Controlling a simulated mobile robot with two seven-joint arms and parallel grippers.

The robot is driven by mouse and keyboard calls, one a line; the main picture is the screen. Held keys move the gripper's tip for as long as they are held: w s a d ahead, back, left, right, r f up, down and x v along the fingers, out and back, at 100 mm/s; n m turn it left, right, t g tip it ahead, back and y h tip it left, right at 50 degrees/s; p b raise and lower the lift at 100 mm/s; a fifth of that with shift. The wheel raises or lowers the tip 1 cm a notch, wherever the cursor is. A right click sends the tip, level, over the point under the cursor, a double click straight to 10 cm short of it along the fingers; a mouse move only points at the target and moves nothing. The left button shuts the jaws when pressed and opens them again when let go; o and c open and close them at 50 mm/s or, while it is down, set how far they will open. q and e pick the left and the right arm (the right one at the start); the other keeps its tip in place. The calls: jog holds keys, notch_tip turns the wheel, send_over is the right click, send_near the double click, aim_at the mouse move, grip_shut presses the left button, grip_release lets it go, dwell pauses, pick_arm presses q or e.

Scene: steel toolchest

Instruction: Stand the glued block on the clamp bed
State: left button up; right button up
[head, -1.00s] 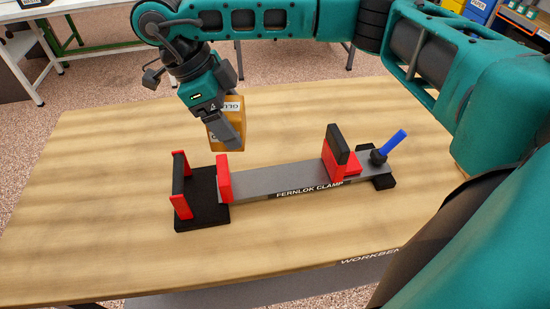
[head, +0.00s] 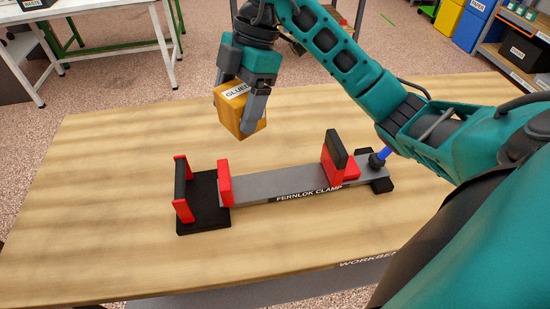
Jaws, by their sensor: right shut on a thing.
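The glued block (head: 232,113) is an orange-brown block with a white label reading "GLUED" on its upper face. My right gripper (head: 247,104) is shut on it, one finger on each side, and holds it tilted above the bench. The clamp lies on the bench below. Its grey bed (head: 270,185) runs between a red fixed jaw (head: 224,183) at the left and a black and red jaw (head: 336,158) at the right. The bed is empty. The block is above and behind the bed's left end, apart from it. My left gripper is not in view.
The wooden workbench (head: 110,200) is clear around the clamp. The clamp's blue lever (head: 385,153) is partly behind my right arm. White tables and bins stand beyond.

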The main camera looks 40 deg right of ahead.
jog(key=m+t, duration=0.1)
jog(key=m, duration=0.3)
jog(key=shift+d+r+t, duration=0.2)
jog(key=shift+r+t, duration=0.15)
jog(key=shift+t, duration=0.05)
jog(key=shift+m+h, duration=0.3)
jog(key=shift+m, duration=0.2)
jog(key=shift+f, duration=0.3)
notch_tip(320, 180, down, 14)
jog(key=b, duration=0.2)
send_over(241, 189)
jog(key=d, duration=0.2)
jog(key=f, duration=0.5)
jog(key=shift+s+a+f, duration=0.1)
jog(key=shift+s+a, duration=0.05)
jog(key=shift+s, duration=0.2)
jog(key=shift+f, duration=0.15)
jog(key=o, duration=1.1)
